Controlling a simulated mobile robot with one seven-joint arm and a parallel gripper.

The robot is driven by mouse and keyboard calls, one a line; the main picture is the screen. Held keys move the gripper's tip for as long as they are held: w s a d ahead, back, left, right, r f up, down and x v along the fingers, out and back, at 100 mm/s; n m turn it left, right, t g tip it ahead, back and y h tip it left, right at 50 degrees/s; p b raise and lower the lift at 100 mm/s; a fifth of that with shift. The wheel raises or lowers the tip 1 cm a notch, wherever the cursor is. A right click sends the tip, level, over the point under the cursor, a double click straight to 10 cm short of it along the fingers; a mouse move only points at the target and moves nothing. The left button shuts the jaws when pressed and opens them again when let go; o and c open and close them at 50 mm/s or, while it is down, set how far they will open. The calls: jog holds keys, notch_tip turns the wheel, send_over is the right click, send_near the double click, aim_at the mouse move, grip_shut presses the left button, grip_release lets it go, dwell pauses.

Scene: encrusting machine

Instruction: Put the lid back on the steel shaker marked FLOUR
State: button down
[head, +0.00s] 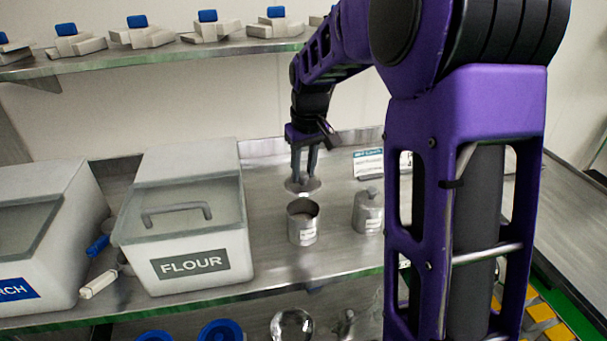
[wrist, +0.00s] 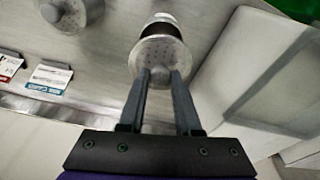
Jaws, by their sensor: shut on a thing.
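My gripper (head: 304,176) is shut on the knob of a round, perforated steel lid (head: 302,187). In the wrist view the lid (wrist: 158,54) sits between my fingertips (wrist: 160,76). An open steel shaker (head: 302,226) stands upright on the steel shelf, its mouth uncovered; its small label is too small to read. The lid appears behind and above the shaker in the head view, apart from it. In the wrist view the lid partly hides the shaker (wrist: 162,27).
A second steel shaker (head: 368,213) with its lid on stands to the right. A large white bin marked FLOUR (head: 190,264) stands to the left, with another bin (head: 40,240) beyond. Small sign cards (head: 368,163) stand at the back. An upper shelf (head: 150,53) holds several blue-topped parts.

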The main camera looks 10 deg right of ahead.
aim_at(304, 185)
jog(key=shift+s+f+b, duration=0.1)
jog(key=shift+f+b, duration=1.65)
jog(key=shift+f, duration=0.6)
jog(key=shift+f+b, duration=0.45)
jog(key=shift+f, duration=0.35)
jog(key=shift+f, duration=0.15)
dwell(0.4)
jog(key=c, duration=0.5)
grip_release()
jog(key=shift+o, duration=0.2)
jog(key=o, duration=0.4)
jog(key=shift+p, duration=0.3)
